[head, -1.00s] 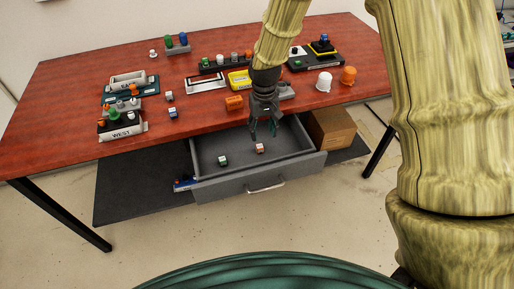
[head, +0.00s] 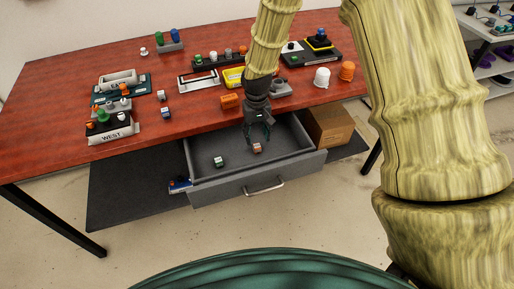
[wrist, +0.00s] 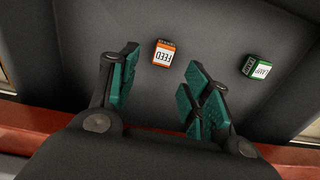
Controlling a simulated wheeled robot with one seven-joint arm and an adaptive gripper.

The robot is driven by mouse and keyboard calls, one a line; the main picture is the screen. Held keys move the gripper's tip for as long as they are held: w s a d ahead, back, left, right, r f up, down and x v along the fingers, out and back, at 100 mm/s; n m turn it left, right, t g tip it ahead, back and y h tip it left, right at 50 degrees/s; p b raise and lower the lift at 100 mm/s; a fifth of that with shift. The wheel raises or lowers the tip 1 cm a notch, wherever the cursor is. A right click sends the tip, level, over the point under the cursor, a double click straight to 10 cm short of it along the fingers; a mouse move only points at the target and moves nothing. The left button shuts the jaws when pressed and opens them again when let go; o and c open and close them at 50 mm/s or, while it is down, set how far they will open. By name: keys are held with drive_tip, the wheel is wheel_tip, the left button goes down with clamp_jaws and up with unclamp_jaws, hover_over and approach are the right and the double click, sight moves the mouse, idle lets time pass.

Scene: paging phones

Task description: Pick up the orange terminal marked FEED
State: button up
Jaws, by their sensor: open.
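The orange terminal marked FEED (wrist: 162,53) lies on the floor of the open grey drawer.
A green terminal (wrist: 255,68) lies in the same drawer, to the right in the wrist view. The drawer (head: 232,188) has raised walls. The red table edge (head: 150,145) is close behind my gripper. A cardboard box (head: 328,127) stands right of the drawer.

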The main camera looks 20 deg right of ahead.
sight(257, 146)
drive_tip(key=f, duration=0.1)
drive_tip(key=s+f+p, duration=0.1)
drive_tip(key=f, duration=0.1)
drive_tip(key=shift+a+f, duration=0.1)
drive_tip(key=shift+f, duration=0.95)
drive_tip(key=shift+c, duration=0.2)
drive_tip(key=c, duration=1)
